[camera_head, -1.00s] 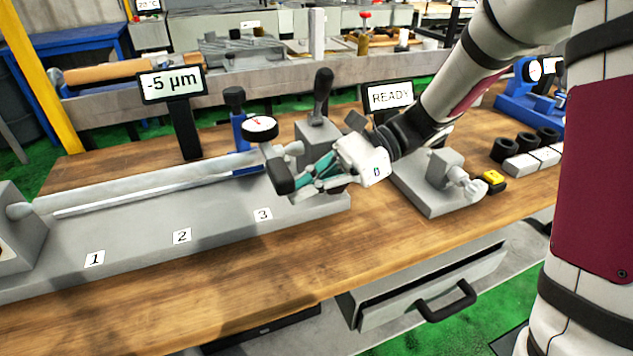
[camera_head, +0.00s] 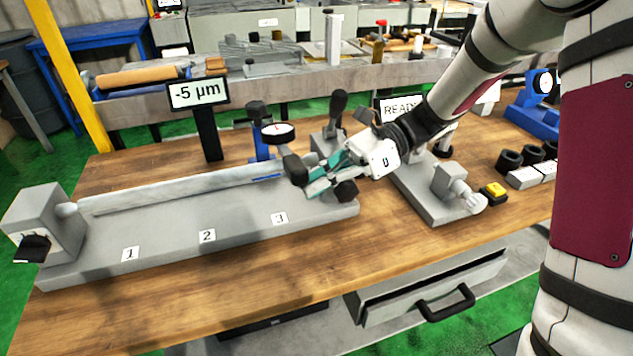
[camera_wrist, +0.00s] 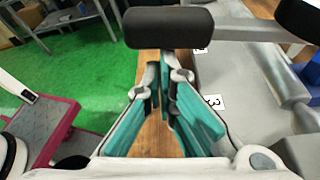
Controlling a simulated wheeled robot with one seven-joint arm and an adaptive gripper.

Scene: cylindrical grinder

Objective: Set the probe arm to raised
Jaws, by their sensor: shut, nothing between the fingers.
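My gripper (camera_head: 314,178) is shut and empty at the right end of the grey grinder bed (camera_head: 190,245). Its teal fingers are together in the wrist view (camera_wrist: 166,78). A black cylindrical grip (camera_head: 295,170) on a grey bar is right at the fingertips; it fills the top of the wrist view (camera_wrist: 168,27), and its bar (camera_wrist: 245,30) runs right. This looks like the probe arm; I cannot tell for sure whether the fingers touch it. A dial gauge (camera_head: 278,132) stands just behind on a blue post.
A long grey workpiece (camera_head: 160,192) lies along the bed, with a display reading -5 µm (camera_head: 197,93) behind it. A black-knobbed lever (camera_head: 338,103) stands close behind my gripper. A READY display (camera_head: 399,108) is partly hidden by my arm. An open drawer (camera_head: 430,285) sticks out below the table front.

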